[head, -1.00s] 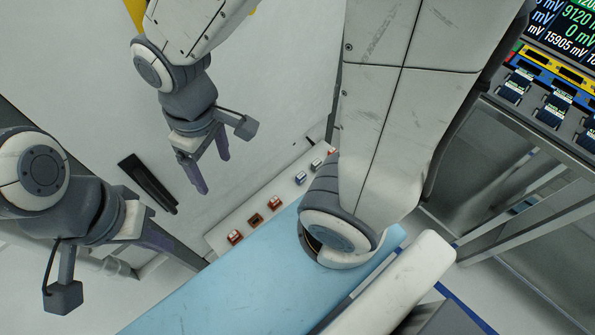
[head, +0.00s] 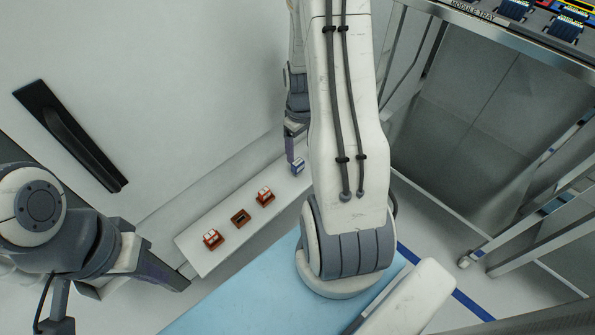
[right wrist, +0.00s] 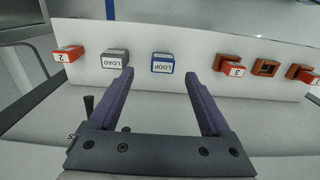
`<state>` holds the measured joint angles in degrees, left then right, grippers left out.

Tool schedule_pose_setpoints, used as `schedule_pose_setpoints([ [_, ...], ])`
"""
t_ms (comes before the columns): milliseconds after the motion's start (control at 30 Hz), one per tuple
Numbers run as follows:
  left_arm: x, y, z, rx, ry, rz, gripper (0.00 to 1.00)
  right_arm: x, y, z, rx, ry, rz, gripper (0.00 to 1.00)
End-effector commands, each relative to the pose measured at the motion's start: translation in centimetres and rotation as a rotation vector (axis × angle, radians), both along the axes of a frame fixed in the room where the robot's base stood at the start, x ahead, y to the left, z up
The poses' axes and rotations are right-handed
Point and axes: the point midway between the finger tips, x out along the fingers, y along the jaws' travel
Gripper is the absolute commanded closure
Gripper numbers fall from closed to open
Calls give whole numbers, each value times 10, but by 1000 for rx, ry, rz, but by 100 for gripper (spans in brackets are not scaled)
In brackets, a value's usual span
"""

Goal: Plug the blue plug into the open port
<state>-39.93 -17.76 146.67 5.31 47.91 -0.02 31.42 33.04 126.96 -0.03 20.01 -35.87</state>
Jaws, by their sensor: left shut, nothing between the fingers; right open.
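The blue plug (head: 298,166), labelled LOOP, sits on the white strip; it also shows in the right wrist view (right wrist: 162,63). My right gripper (right wrist: 160,75) is open and empty, its fingertips either side of the blue plug in the right wrist view; I cannot tell the remaining distance. In the head view my right gripper is largely hidden behind my own arm. The open port (head: 241,217) is an empty orange-brown socket on the same strip, also in the right wrist view (right wrist: 265,68). My left gripper (head: 183,283) is shut and empty at lower left.
Red plugs marked 3 (right wrist: 234,71) and 1 (right wrist: 305,76) flank the open port. A grey LOAD plug (right wrist: 115,59) and red plug 2 (right wrist: 67,53) are left of the blue plug. A light blue surface (head: 235,295) lies in front of the strip. A metal-framed cabinet (head: 480,130) stands at right.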

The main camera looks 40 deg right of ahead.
Motion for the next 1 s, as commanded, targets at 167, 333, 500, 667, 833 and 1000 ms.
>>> schedule_pose_setpoints([
  [167,0,0,-14,0,0,0,100,0,1,-32,1,2,0,18],
  [333,0,0,-19,0,0,0,100,1,2,-44,0,-1,0,18],
  [500,0,0,-33,0,0,0,100,4,5,-66,1,1,2,18],
  [667,0,0,-44,0,0,0,100,5,6,-88,1,1,1,18],
  [833,0,0,-43,0,0,0,100,5,6,-90,0,0,0,18],
  [1000,0,0,-43,0,0,0,100,5,6,-90,0,0,0,44],
])
